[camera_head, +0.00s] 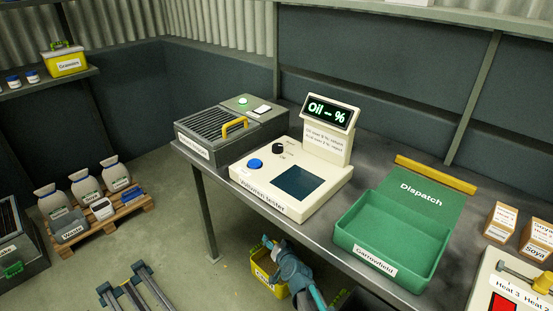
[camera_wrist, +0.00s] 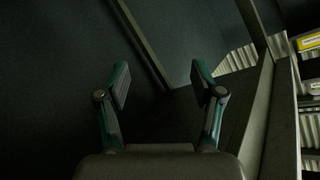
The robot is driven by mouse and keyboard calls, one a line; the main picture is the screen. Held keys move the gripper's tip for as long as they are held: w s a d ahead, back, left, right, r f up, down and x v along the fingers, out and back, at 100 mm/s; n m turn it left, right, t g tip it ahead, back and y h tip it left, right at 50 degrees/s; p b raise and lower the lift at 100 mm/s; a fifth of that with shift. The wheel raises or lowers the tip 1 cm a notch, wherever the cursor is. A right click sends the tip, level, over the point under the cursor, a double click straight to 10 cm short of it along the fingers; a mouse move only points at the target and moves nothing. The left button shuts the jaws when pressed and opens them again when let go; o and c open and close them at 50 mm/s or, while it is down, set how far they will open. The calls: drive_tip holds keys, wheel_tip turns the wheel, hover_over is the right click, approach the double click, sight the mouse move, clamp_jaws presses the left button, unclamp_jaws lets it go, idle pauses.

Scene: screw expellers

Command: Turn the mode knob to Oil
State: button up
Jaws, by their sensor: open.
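The cream volumen-type tester (camera_head: 305,192) stands on the grey bench in the head view. Its black round knob (camera_head: 278,149) sits on the upper left of its top face, with tiny lettering around it that I cannot read surely. The knob's pointer direction is too small to tell. The raised display (camera_head: 328,113) reads "Oil – %". My gripper (camera_wrist: 160,82) is open and empty in the wrist view, its two fingers wide apart. In the head view my teal and grey arm is low in front of the bench, below the tester and apart from the knob.
A blue button (camera_head: 255,163) is just left of the knob. A grilled box with a yellow handle (camera_head: 235,126) stands left of the tester. A green dispatch tray (camera_head: 395,230) is to the right. The bench's front edge lies between my arm and the tester.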

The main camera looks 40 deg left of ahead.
drive_tip(key=s+a+r+t+y+b, duration=0.1)
drive_tip(key=s+a+r+y, duration=0.2)
drive_tip(key=s+a+r, duration=0.6)
drive_tip(key=s+a+r+t+y, duration=0.15)
drive_tip(key=s+a+r, duration=0.35)
drive_tip(key=a+r, duration=0.8)
drive_tip(key=a+r+n+g+y+p, duration=0.1)
drive_tip(key=a+r+n+g+p, duration=0.5)
drive_tip(key=r, duration=0.5)
wheel_tip(320, 180, up, 9)
drive_tip(key=n+g+h+p, duration=0.3)
drive_tip(key=n+h+p, duration=0.2)
drive_tip(key=h+p, duration=1.05)
hover_over(277, 146)
drive_tip(key=b, duration=0.1)
drive_tip(key=h, duration=0.1)
drive_tip(key=shift+t, duration=0.25)
wheel_tip(277, 146, down, 10)
drive_tip(key=shift+w+f+p, duration=0.15)
drive_tip(key=shift+p, duration=0.75)
